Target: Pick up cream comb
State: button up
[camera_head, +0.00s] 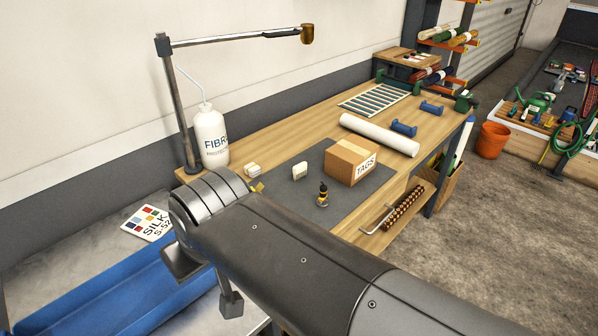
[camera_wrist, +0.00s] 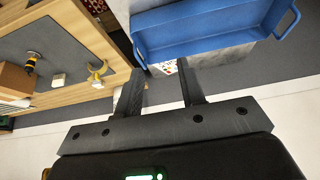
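I cannot clearly make out a comb. A small upright cream piece (camera_head: 300,170) stands on the grey mat left of the cardboard box; it also shows in the wrist view (camera_wrist: 58,79). A second pale piece (camera_head: 252,169) lies near the mat's left edge. My gripper (camera_wrist: 158,80) is open and empty, its two dark fingers apart, with the bench at left in the wrist view and the blue tray beyond. Both pale pieces are well clear of the fingers. In the head view my arm covers the front of the bench, and I cannot make out the fingertips.
The cardboard TAGS box (camera_head: 352,162), a black-and-yellow bottle (camera_head: 322,195) and a yellow item (camera_head: 258,186) are near the pale pieces. A white bottle (camera_head: 211,137) and lamp post (camera_head: 177,105) stand at the back left. A blue tray (camera_head: 130,285) lies at lower left.

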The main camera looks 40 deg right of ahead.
jog(key=shift+o, duration=0.5)
jog(key=o, duration=0.8)
